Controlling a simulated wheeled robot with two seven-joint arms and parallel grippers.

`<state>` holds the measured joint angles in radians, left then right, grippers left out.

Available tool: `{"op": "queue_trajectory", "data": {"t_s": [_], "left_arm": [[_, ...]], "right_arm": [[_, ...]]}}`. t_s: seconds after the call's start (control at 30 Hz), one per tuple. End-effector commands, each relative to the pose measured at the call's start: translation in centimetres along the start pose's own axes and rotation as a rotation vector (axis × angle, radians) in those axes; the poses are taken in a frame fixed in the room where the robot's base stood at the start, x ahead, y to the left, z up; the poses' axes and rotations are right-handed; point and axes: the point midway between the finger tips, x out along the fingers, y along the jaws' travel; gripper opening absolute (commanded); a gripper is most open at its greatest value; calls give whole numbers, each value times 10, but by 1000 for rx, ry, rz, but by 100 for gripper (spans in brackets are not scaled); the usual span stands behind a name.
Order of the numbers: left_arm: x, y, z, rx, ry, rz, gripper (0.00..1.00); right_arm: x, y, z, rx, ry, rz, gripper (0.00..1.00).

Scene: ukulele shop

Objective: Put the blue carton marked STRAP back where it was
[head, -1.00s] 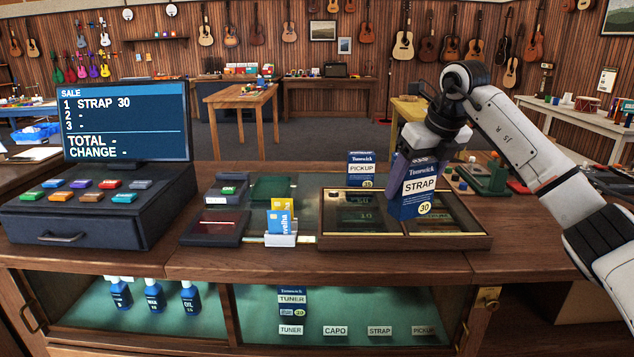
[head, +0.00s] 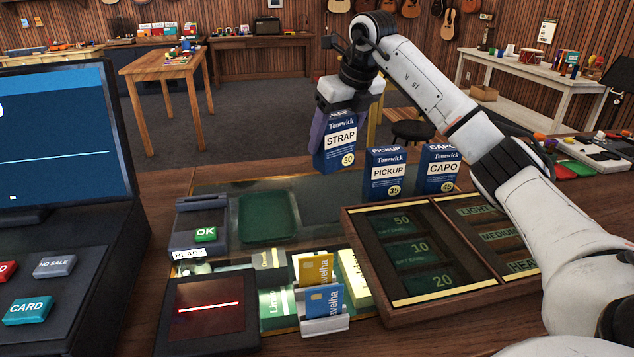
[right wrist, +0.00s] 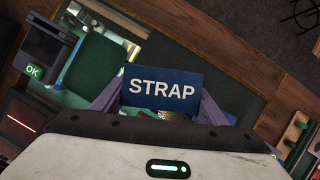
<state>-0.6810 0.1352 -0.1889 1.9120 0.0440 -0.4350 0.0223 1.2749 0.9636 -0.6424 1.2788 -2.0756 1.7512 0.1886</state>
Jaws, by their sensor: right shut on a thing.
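The blue STRAP carton (head: 342,150), with a white label and a yellow 30, is upright in my right gripper (head: 333,118). The gripper's purple fingers are shut on it from above. It is just left of the PICKUP carton, at the back of the counter; whether its base touches the counter I cannot tell. In the right wrist view the carton's STRAP top (right wrist: 160,88) shows between the fingers. The blue PICKUP carton (head: 385,175) and CAPO carton (head: 438,170) stand to its right. My left gripper is not in view.
A card reader (head: 202,230), green pad (head: 268,217), card holder (head: 324,325) and scanner (head: 208,318) lie in front. A wooden divided tray (head: 395,316) is at right. The register (head: 60,200) stands at left. Counter left of the carton is clear.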

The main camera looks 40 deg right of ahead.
Motion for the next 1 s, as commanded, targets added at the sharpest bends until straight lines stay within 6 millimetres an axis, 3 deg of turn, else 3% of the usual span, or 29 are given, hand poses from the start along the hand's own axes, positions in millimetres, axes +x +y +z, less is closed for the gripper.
{"op": "queue_trajectory", "data": {"t_s": [0.2,0.6,1.0], "left_arm": [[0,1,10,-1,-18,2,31],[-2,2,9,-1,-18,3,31],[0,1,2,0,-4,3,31]], "right_arm": [[37,0,-17,-1,5,-1,41],[80,0,-36,0,5,0,41],[86,0,-38,0,2,0,41]]}}
